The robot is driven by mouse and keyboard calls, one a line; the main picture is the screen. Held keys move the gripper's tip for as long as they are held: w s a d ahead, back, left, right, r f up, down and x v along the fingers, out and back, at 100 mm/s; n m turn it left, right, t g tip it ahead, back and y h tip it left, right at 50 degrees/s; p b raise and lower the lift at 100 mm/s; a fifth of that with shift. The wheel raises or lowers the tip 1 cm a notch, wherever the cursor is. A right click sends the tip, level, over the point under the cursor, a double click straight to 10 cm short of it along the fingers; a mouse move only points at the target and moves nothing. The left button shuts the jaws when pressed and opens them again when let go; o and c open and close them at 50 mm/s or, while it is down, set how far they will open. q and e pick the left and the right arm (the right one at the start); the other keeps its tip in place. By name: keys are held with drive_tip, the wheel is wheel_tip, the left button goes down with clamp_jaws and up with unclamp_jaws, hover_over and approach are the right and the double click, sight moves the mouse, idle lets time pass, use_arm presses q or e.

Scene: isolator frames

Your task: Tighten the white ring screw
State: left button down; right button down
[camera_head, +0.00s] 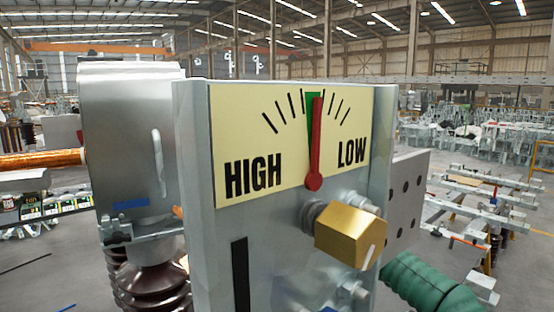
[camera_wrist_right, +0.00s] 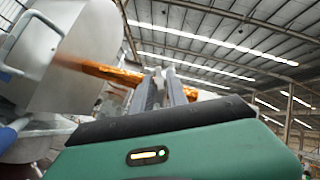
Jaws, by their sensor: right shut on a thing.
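My right gripper (camera_wrist_right: 163,82) reaches up and away in the right wrist view, its two grey fingers close together. A small pale piece (camera_wrist_right: 158,71) shows at the fingertips, and the gripper is shut on it. It is too small to tell whether this is the white ring screw. A pale loop (camera_head: 157,162) stands on the side of a grey metal drum (camera_head: 125,110); a loop (camera_wrist_right: 20,38) on the drum also shows in the right wrist view. Neither gripper shows in the head view, and my left gripper is in no view.
A gauge panel (camera_head: 240,115) marked HIGH and LOW stands in front; its red needle (camera_head: 316,145) points up at the green mark. A brass hexagonal block (camera_head: 350,238) sticks out below. A copper rod (camera_head: 45,159) meets the drum. A ribbed green piece (camera_head: 430,287) lies lower right.

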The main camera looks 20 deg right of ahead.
drive_tip(key=shift+s+r, duration=0.1)
drive_tip(key=shift+r, duration=0.25)
drive_tip(key=c, duration=1.6)
unclamp_jaws()
drive_tip(key=shift+o, duration=1.4)
drive_tip(key=shift+s+a, duration=0.1)
drive_tip(key=shift+s, duration=0.1)
drive_tip(key=shift+w+f, duration=0.1)
drive_tip(key=b+v, duration=0.7)
drive_tip(key=v, duration=1)
drive_tip(key=shift+b, duration=0.3)
drive_tip(key=shift+w+f, duration=0.1)
